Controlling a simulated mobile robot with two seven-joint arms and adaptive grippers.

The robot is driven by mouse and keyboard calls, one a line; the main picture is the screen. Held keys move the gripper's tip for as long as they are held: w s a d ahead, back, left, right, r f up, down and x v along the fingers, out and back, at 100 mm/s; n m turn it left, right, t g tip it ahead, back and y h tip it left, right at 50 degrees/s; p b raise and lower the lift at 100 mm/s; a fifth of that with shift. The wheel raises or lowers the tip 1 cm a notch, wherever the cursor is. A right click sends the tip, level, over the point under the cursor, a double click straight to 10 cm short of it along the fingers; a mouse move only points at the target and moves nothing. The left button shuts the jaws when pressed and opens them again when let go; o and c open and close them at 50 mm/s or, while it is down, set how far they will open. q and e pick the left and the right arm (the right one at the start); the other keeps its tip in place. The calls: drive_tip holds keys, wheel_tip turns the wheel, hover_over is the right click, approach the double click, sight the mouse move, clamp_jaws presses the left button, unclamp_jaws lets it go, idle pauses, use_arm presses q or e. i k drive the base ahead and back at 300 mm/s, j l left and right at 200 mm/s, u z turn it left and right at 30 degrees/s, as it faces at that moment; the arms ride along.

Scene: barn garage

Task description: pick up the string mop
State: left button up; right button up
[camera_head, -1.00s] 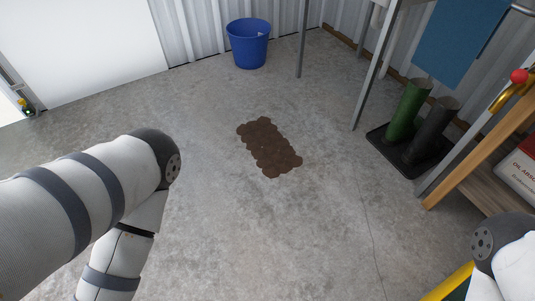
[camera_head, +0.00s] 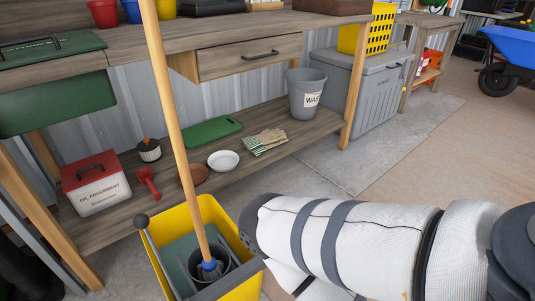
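The mop's long wooden handle (camera_head: 174,110) rises from a yellow bucket (camera_head: 243,252) at the lower left centre and leans slightly left, past the top of the view. A blue collar (camera_head: 208,265) joins the handle's lower end, inside a dark round wringer (camera_head: 232,272). The mop's strings are hidden in the bucket. My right arm reaches in from the right, just right of the bucket, and its gripper is out of sight. My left arm and gripper are not in view.
A wooden workbench (camera_head: 115,64) with a lower shelf (camera_head: 305,133) stands behind the bucket. The shelf bears an oil absorbent box (camera_head: 95,187), a white bowl (camera_head: 223,160), gloves (camera_head: 264,142) and a grey bin (camera_head: 306,95). A grey chest (camera_head: 378,100) stands right. Floor (camera_head: 345,160) is clear beyond my arm.

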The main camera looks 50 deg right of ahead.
sight(213, 269)
drive_tip(key=z, duration=0.75)
